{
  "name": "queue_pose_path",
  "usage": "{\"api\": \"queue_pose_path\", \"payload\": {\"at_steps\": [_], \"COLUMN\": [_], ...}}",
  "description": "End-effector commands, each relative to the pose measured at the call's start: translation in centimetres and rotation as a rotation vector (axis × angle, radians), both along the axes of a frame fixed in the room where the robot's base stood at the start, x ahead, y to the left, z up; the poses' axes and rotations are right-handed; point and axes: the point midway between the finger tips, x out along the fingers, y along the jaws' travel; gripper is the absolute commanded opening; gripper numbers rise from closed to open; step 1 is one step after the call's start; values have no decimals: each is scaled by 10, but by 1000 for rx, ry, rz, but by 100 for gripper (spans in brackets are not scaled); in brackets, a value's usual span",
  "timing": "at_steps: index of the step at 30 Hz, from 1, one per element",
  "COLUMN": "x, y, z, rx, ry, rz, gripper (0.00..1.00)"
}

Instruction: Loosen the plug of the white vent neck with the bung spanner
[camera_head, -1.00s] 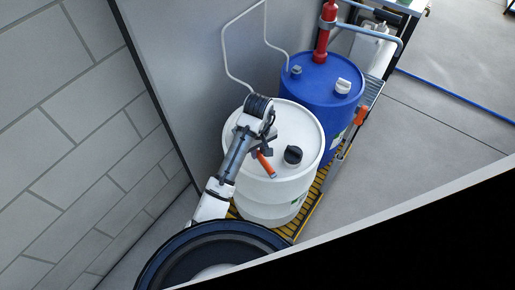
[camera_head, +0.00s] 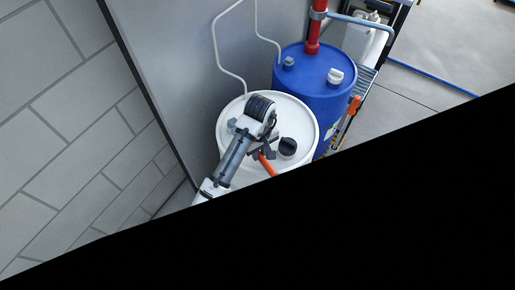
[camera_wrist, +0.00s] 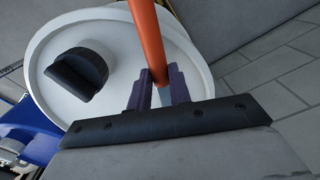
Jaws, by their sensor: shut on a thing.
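A white drum (camera_head: 242,119) stands against the grey panel, and a dark cap (camera_head: 288,147) sticks up from its lid. The cap also shows in the wrist view (camera_wrist: 78,75), at the left on the white lid. My gripper (camera_head: 262,151) is over the lid, left of the cap and apart from it. It is shut on an orange-handled tool, seemingly the bung spanner (camera_head: 267,164). In the wrist view its orange handle (camera_wrist: 147,38) runs from the top edge down between my fingers (camera_wrist: 161,92). The tool's working end cannot be made out. Whether a plug sits under the cap cannot be told.
A blue drum (camera_head: 300,85) with a red pump (camera_head: 314,36), a white cap (camera_head: 335,76) and a grey plug (camera_head: 289,62) stands behind. An orange-ended tool (camera_head: 354,104) is beside it. A black area blocks the lower head view.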

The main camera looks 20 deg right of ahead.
Motion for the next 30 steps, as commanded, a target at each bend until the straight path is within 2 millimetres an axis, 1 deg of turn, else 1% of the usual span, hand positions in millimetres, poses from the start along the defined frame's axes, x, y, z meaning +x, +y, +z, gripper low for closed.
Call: {"api": "queue_pose_path", "payload": {"at_steps": [13, 30], "x": [0, 0], "y": [0, 0], "z": [3, 37], "rx": [1, 1], "ry": [-3, -3], "rz": [0, -1], "gripper": [0, 0]}}
